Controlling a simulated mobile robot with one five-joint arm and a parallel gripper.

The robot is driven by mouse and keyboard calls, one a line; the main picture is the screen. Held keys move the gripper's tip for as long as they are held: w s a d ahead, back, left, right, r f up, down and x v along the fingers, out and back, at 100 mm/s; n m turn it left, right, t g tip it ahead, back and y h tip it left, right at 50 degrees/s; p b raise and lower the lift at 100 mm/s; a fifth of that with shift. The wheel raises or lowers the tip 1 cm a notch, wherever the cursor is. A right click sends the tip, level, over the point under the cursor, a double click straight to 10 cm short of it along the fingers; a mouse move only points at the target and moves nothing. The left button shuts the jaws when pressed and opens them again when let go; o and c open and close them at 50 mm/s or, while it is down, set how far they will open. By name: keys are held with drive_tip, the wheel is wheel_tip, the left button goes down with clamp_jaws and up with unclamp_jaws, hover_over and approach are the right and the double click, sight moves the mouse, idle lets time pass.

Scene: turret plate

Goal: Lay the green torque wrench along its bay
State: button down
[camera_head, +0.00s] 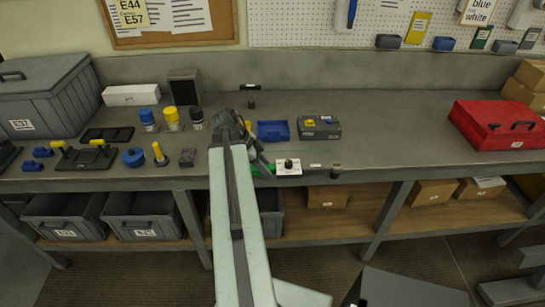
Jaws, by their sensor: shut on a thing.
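My gripper (264,166) is low over the front part of the grey bench, just past the end of my pale arm. It is shut on the green torque wrench (271,169), of which only short green pieces show beside the fingers. The wrench is close to the bench top near its front edge; whether it touches is too small to tell. A white plate or card (289,166) with a small dark and brown piece on it is just right of the wrench. I cannot make out the wrench's bay; my arm hides part of the bench.
A blue tray (273,131) and a dark grey box (319,127) stand behind the gripper. A small dark cylinder (336,169) stands to the right. Bottles, blue parts and a black fixture (85,157) fill the left. A red case (497,124) is at right, with clear bench before it.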

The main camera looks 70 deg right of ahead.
idle(0.3)
drive_tip(key=w+d+f+b, duration=0.1)
drive_tip(key=d, duration=0.4)
drive_tip(key=w+d+f+b, duration=0.2)
drive_tip(key=d, duration=0.3)
drive_tip(key=w+d+f+b, duration=0.2)
drive_tip(key=d, duration=0.3)
drive_tip(key=shift+f+b, duration=0.25)
drive_tip(key=shift+b, duration=0.1)
drive_tip(key=c, duration=1.5)
unclamp_jaws()
drive_tip(key=shift+w+f, duration=0.1)
drive_tip(key=o, duration=0.5)
drive_tip(key=shift+c, duration=0.2)
